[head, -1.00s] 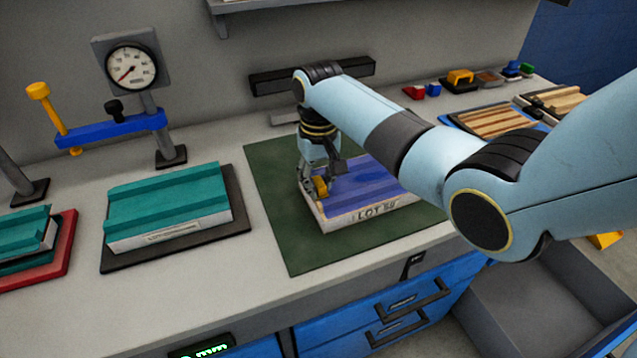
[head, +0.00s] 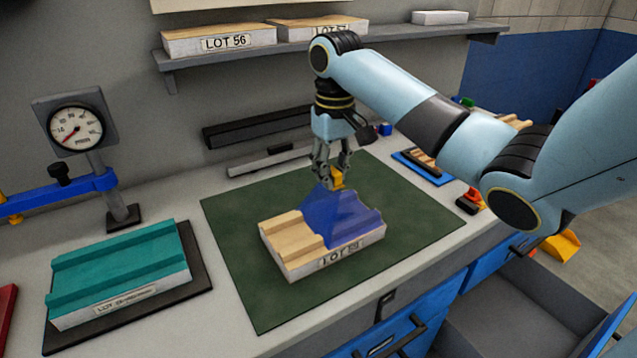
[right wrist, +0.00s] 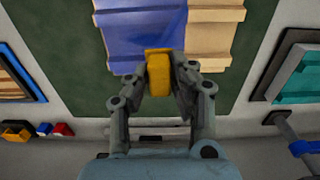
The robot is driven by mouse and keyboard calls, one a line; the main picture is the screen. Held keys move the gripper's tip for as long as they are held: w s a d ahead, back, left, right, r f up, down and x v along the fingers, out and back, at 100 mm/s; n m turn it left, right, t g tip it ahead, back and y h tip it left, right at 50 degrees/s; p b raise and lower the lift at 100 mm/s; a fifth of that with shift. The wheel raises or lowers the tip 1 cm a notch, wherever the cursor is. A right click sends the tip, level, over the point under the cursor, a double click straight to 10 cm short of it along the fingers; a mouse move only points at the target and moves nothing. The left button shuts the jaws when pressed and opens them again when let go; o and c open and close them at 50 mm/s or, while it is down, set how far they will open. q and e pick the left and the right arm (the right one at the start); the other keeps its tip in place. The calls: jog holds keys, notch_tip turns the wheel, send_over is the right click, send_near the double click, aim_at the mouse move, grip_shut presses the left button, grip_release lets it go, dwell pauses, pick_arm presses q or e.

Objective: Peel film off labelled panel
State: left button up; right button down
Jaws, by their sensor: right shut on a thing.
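The labelled panel (head: 292,240) lies on a green mat (head: 240,295); its front label starts with LOT, the number unclear. Its left part is bare and tan. Blue film (head: 343,222) covers the right part and rises in a peak towards my right gripper (head: 333,176). That gripper is shut on the film's yellow tab (head: 338,182), above the panel's back edge. The right wrist view shows the tab (right wrist: 159,72) between the fingers, with the blue film (right wrist: 140,30) beside the bare ridged surface (right wrist: 215,40). My left gripper is not in view.
A teal-covered panel (head: 120,268) sits on a dark mat at left, below a gauge stand (head: 78,130). A wall shelf (head: 200,70) holds several panels behind my right arm. A blue tray (head: 425,166) lies at right. A grey drawer (head: 520,310) stands open in front.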

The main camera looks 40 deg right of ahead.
jog(key=shift+d, duration=0.1)
jog(key=shift+s+d+r+p, duration=0.1)
jog(key=shift+d+r+p, duration=0.3)
jog(key=shift+d, duration=0.5)
jog(key=shift+d+r+p, duration=0.25)
jog(key=shift+d+p, duration=0.3)
jog(key=shift+d, duration=0.4)
jog(key=shift+s+d+r+p, duration=0.1)
jog(key=shift+d+r+p, duration=0.3)
jog(key=shift+d, duration=0.5)
jog(key=shift+f, duration=0.1)
jog(key=s+d+r+p, duration=0.1)
jog(key=d+r+p, duration=0.1)
jog(key=d, duration=0.5)
jog(key=s+d+r+p, duration=0.2)
jog(key=d, duration=0.5)
jog(key=shift+d, duration=0.1)
